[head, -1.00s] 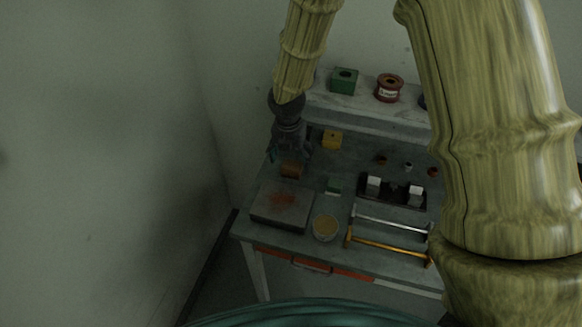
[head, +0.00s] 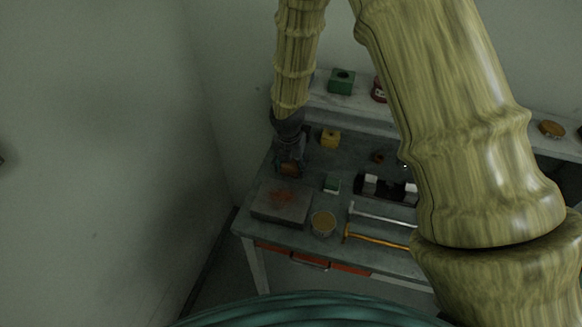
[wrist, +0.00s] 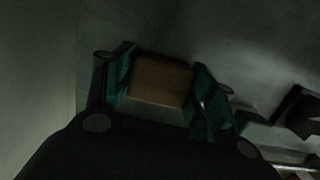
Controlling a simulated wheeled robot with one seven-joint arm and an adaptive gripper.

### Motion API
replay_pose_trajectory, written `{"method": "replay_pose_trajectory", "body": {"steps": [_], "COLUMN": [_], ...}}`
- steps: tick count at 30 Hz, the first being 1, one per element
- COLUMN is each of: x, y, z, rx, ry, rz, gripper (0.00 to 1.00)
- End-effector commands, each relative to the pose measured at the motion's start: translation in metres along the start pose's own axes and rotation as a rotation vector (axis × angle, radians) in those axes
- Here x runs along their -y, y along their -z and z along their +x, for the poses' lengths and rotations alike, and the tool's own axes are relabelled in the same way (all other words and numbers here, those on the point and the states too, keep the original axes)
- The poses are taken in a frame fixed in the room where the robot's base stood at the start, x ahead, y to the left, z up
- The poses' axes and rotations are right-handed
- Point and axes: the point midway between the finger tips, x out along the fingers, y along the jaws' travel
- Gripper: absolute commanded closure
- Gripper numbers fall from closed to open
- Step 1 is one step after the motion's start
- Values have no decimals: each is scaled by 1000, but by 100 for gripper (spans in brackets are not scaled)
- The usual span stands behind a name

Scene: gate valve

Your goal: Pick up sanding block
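The sanding block appears to be the orange-brown block (head: 290,169) at the back left of the workbench, behind a grey slab. In the wrist view the brown block (wrist: 160,80) lies between my two teal fingertips. My gripper (head: 291,163) points down over it in the head view, and its body hides part of the block. In the wrist view my gripper (wrist: 163,88) is open, with one finger on each side of the block. The left finger is very near the block; a small gap shows at the right finger.
The workbench (head: 285,236) also holds the grey slab (head: 281,202), a round tin (head: 323,223), a green-and-white block (head: 332,184), a yellow block (head: 330,138) and a hammer (head: 375,236). A raised shelf (head: 352,112) runs behind. A wall stands close on the left.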

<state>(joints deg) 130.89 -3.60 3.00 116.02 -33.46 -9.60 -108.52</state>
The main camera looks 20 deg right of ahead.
Motion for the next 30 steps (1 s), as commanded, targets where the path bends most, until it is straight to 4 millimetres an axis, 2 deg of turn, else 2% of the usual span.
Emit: {"method": "replay_pose_trajectory", "body": {"steps": [1,3,12,17,30], "x": [0,0,0,0,0], "y": [0,0,0,-2,-11], "z": [0,0,-1,-8,-65], "rx": [0,0,0,1,1], "ry": [0,0,0,-2,-3], "rz": [0,0,0,0,2], "gripper": [60,71,71,71,71]}}
